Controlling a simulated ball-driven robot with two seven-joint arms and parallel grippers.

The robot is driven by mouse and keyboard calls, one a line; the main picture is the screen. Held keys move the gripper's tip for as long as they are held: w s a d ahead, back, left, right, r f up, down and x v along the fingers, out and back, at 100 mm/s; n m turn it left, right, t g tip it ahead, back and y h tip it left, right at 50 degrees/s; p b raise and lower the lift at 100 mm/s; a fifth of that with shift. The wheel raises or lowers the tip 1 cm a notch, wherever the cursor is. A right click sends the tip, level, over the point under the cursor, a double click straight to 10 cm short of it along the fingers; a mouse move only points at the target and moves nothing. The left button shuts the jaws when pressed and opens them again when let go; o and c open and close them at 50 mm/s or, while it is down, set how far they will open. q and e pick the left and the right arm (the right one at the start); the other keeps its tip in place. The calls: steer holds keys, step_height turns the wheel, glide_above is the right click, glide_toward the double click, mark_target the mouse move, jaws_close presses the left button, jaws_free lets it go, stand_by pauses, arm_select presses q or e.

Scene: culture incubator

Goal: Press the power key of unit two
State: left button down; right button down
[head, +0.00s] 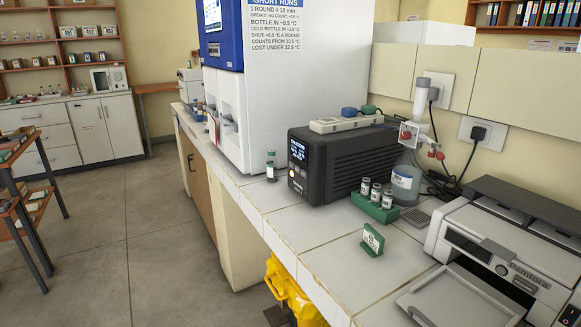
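A black box-shaped unit (345,165) stands on the white tiled counter. Its front has a small lit display (298,150) and a small round key or light (291,173) below it. A tall white and blue cabinet (300,90) stands behind it to the left, with printed text about short runs on its side. No marking that I can read says which unit is unit two, and I cannot tell which key is its power key. Neither of my grippers can be made out in the view.
A green rack of small vials (375,207), a green card stand (372,240), a clear jar (405,185) and a printer (510,255) stand right of the unit. A small bottle (271,165) stands left of it. A yellow object (292,292) is below the counter edge.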

steer(key=shift+a, duration=0.15)
stand_by(0.8)
